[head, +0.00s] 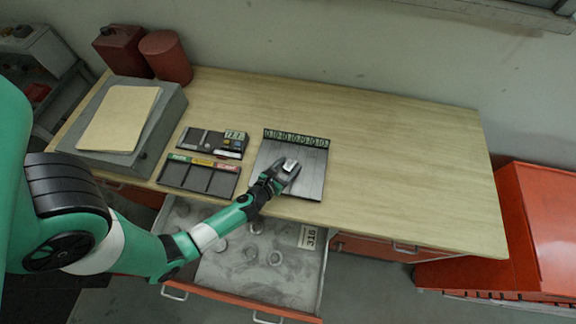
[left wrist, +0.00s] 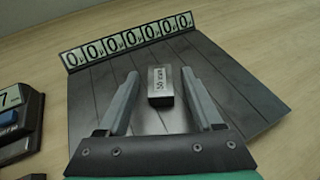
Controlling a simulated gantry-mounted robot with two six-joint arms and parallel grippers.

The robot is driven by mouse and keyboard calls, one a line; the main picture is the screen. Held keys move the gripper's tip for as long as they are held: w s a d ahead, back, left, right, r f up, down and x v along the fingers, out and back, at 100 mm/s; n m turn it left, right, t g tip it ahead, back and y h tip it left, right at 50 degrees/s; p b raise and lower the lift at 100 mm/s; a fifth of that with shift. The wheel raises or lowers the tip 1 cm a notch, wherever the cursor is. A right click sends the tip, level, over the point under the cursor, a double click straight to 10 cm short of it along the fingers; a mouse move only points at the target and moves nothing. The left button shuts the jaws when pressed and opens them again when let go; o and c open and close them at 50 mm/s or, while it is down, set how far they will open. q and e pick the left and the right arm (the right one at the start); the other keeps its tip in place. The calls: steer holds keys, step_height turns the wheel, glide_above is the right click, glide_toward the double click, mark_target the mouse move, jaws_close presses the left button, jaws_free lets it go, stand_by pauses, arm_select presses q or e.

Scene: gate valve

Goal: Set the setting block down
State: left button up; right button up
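The setting block (left wrist: 160,88) is a small grey metal block with a dark printed label on top. It sits on the dark slatted board (left wrist: 235,85), which has a row of number tiles reading 0 along its far edge. My left gripper (left wrist: 160,76) is over the board with its two fingers spread on either side of the block, and a gap shows between each finger and the block. In the head view the block (head: 290,164) shows light at the fingertips of my left gripper (head: 287,173). My right gripper is not in view.
Left of the board are a gauge with a display (head: 213,143) and a dark three-section tray (head: 198,178). A grey case (head: 154,146) stands further left, with red containers (head: 166,57) behind. An open drawer (head: 255,270) lies below the front edge. The bench's right side is clear.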

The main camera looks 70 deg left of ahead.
arm_select(q)
steer(key=shift+r, duration=0.1)
steer(key=shift+s+d+r, duration=0.1)
steer(key=shift+s+r, duration=0.05)
steer(key=v, duration=1)
steer(key=shift+s+d, duration=0.15)
steer(key=shift+d, duration=0.15)
steer(key=shift+s+d+r, duration=0.2)
steer(key=shift+s+r, duration=0.05)
steer(key=shift+s, duration=0.2)
